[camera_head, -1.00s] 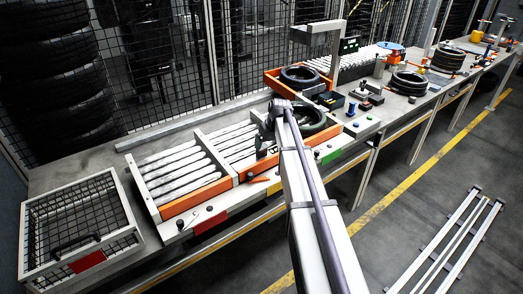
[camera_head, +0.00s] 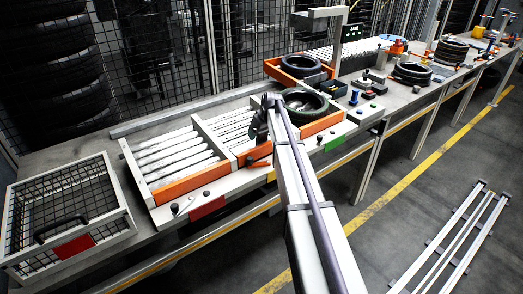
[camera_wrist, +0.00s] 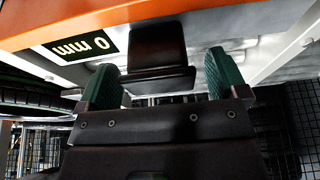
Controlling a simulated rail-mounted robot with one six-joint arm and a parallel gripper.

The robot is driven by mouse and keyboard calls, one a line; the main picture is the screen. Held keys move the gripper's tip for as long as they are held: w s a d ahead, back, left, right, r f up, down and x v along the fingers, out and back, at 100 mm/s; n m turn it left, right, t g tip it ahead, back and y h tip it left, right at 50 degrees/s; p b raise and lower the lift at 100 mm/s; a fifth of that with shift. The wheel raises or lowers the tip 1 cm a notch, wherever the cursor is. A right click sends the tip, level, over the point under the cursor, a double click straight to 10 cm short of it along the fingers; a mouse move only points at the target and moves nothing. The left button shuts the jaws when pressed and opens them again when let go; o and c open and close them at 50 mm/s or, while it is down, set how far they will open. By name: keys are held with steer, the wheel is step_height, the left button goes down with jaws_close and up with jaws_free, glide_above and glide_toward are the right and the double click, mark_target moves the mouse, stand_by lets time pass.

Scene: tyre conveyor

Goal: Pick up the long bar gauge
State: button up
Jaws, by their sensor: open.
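My gripper (camera_wrist: 166,58) has two green ridged fingers spread apart in the wrist view. A dark stepped block (camera_wrist: 158,50) shows between and beyond them, by an orange strip with a "0 mm" label (camera_wrist: 80,46). I cannot tell whether the fingers touch the block, or whether it belongs to the long bar gauge. In the head view my gripper (camera_head: 258,122) is a small dark shape over the bench's near side, by the roller bed. No long bar gauge can be made out for certain there; my arm hides part of that area.
The roller bed (camera_head: 180,153) has orange front rails. A tyre (camera_head: 303,103) lies right of my gripper. A wire-mesh crate (camera_head: 112,226) stands at the left bench end. Small knobs and a red plate (camera_head: 207,208) line the front edge. A mesh fence stands behind.

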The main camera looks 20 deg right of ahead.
steer(key=shift+w+f, duration=0.2)
steer(key=shift+f, duration=0.5)
steer(key=shift+s+r, duration=0.1)
steer(key=shift+r, duration=0.15)
steer(key=c, duration=1.4)
step_height(320, 180, up, 10)
steer(key=p, duration=1)
steer(key=shift+r+p, duration=0.2)
steer(key=shift+p, duration=0.15)
steer(key=shift+f, duration=0.15)
